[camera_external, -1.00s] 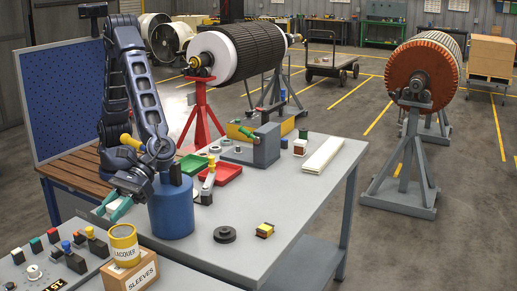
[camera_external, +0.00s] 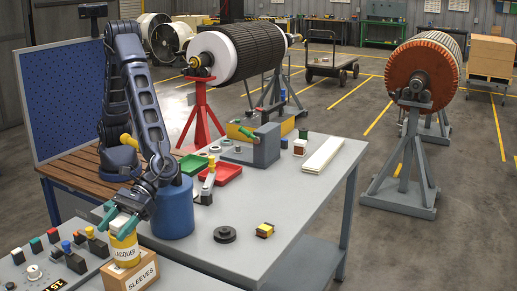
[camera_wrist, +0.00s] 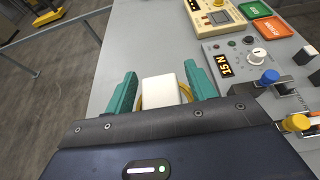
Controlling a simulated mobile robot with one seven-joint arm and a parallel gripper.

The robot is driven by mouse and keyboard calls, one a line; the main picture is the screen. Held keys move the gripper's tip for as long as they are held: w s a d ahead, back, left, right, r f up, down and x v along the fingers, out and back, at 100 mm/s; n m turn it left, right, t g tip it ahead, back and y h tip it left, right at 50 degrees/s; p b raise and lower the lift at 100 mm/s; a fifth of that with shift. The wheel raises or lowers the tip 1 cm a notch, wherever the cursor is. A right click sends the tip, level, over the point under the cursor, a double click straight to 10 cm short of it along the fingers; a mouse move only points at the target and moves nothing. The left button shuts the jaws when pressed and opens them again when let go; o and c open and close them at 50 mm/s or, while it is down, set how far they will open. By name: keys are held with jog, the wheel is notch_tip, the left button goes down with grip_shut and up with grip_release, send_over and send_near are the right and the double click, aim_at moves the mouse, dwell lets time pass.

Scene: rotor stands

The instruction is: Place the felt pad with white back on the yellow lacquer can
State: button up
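The yellow lacquer can (camera_external: 125,249) stands upright on the wooden sleeves box at the front left. The felt pad (camera_external: 122,223) shows a white top and lies over the can's top. In the wrist view the pad (camera_wrist: 162,92) sits between my teal fingertips, with the can's yellow rim (camera_wrist: 186,96) showing on both sides of it. My gripper (camera_wrist: 161,93) points down at the can. Its fingers straddle the pad with a narrow gap on each side, so it looks open. The pad's underside is hidden.
The sleeves box (camera_external: 133,275) carries the can. A control panel with knobs and switches (camera_external: 48,268) lies to its left. A blue cylinder (camera_external: 172,212) stands close behind my gripper. A dark ring (camera_external: 225,235) and a small yellow block (camera_external: 265,230) lie on the grey table.

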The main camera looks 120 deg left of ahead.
jog(key=shift+r, duration=0.15)
jog(key=shift+a+r, duration=0.1)
jog(key=shift+a, duration=0.1)
jog(key=s+a+r+m+y, duration=0.1)
jog(key=s+a+r+m, duration=0.15)
jog(key=a+r, duration=0.55)
jog(key=s+a+r+m+y, duration=0.1)
jog(key=s+a+r+m, duration=0.2)
jog(key=a, duration=0.9)
jog(key=s+a+r+m+t+y, duration=0.2)
jog(key=s+a+m+y, duration=0.3)
jog(key=s+a, duration=1.1)
jog(key=s+a+r+m+t+y, duration=0.2)
jog(key=s+a+m+y, duration=0.4)
jog(key=s+a, duration=1)
jog(key=shift+a+m+t, duration=0.3)
jog(key=shift+a+m, duration=0.45)
jog(key=shift+a, duration=0.5)
